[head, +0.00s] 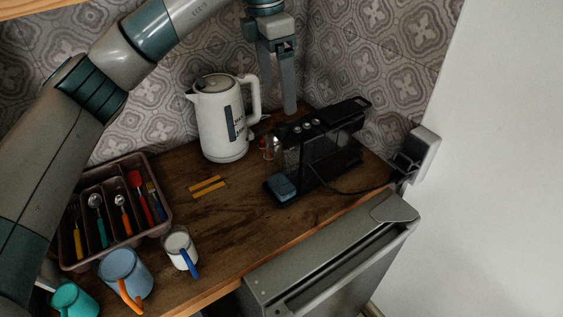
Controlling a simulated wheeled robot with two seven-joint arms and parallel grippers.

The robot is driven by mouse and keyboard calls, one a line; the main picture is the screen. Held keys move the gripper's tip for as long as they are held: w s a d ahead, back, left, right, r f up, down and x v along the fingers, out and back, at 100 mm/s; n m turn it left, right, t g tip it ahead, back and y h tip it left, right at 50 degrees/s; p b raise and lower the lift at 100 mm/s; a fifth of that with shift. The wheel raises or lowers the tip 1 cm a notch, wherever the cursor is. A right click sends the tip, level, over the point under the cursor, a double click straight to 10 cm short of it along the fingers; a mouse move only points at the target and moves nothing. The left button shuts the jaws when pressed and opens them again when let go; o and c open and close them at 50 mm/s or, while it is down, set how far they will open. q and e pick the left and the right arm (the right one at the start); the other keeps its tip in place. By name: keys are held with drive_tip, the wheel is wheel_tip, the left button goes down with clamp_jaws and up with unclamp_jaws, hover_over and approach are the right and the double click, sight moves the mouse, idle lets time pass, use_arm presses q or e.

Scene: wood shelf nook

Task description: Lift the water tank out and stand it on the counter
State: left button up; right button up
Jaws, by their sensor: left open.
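A black coffee machine (318,150) stands at the right of the wooden counter (225,225), with several round buttons on top. I cannot clearly tell its water tank from the dark body; the raised black part at its far right end (348,108) may be the tank's lid. My left gripper (278,106) points down behind the machine's left end, beside the kettle. It is open, with nothing seen between its fingers. My right gripper is not in view.
A white kettle (221,125) stands close left of my gripper. A cutlery tray (163,222) and mugs (127,272) are at left. A cable runs to the wall socket (424,150). The front middle counter is clear.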

use_arm(q)
drive_tip(key=p, duration=0.2)
hover_over(281, 124)
wheel_tip(281, 124, down, 5)
drive_tip(key=shift+s+a+f, duration=0.15)
drive_tip(key=shift+f, duration=0.45)
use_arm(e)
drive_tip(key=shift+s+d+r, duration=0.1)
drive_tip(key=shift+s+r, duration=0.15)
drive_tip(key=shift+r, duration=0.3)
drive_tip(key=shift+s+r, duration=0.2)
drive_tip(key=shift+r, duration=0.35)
use_arm(q)
drive_tip(key=shift+f+p, duration=0.7)
drive_tip(key=shift+p, duration=0.1)
wheel_tip(281, 124, down, 3)
drive_tip(key=shift+r+p, duration=0.1)
drive_tip(key=shift+p, duration=0.75)
drive_tip(key=shift+d+f, duration=0.2)
drive_tip(key=shift+f, duration=0.3)
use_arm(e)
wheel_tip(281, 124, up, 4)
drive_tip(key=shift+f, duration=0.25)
use_arm(q)
drive_tip(key=c, duration=1.5)
